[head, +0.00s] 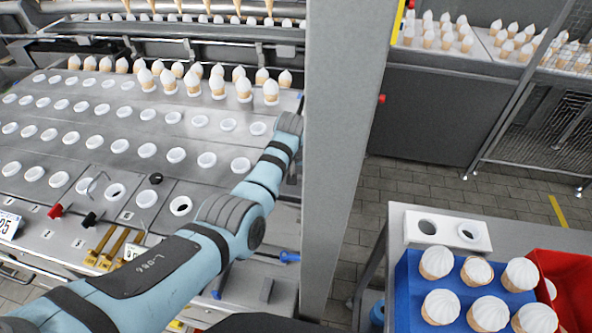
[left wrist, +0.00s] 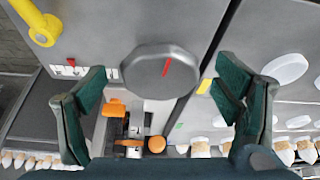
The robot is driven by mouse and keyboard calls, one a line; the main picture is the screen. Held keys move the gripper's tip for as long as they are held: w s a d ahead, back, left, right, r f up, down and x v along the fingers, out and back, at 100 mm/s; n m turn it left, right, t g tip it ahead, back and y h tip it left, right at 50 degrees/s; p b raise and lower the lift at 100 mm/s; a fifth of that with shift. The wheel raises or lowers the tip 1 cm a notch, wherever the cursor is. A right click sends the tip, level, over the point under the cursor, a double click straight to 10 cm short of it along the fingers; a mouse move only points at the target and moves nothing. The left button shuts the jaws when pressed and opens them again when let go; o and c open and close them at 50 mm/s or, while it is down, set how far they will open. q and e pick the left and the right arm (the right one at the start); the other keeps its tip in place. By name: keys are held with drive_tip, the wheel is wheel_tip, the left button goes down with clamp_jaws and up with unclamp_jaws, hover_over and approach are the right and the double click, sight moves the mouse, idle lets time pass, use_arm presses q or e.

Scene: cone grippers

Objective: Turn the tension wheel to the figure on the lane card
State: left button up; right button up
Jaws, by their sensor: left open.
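In the left wrist view a dark grey, many-sided wheel (left wrist: 150,82) with a red line on its face sits in the upper middle. It looks like the tension wheel. My left gripper (left wrist: 158,88) has its two green fingers spread apart, one to each side of the wheel. Whether they touch it I cannot tell. In the head view my left arm reaches to the grey post, and its gripper is hidden. A white card (head: 8,225) at the left edge shows "25", partly cut off; it may be the lane card. My right gripper is not in view.
The wide grey post (head: 340,130) stands right beside my left arm. A machine deck with rows of white cups (head: 95,142) and filled cones lies left. A blue crate (head: 402,290) of cones and a red bin (head: 570,285) are at lower right. A yellow lever (left wrist: 42,28) is near the wheel.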

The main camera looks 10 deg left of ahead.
use_arm(q)
drive_tip(key=shift+s+r, duration=0.15)
drive_tip(key=shift+s, duration=0.1)
drive_tip(key=shift+c, duration=0.5)
drive_tip(key=shift+w, duration=0.1)
drive_tip(key=c, duration=1.1)
drive_tip(key=shift+o, duration=0.2)
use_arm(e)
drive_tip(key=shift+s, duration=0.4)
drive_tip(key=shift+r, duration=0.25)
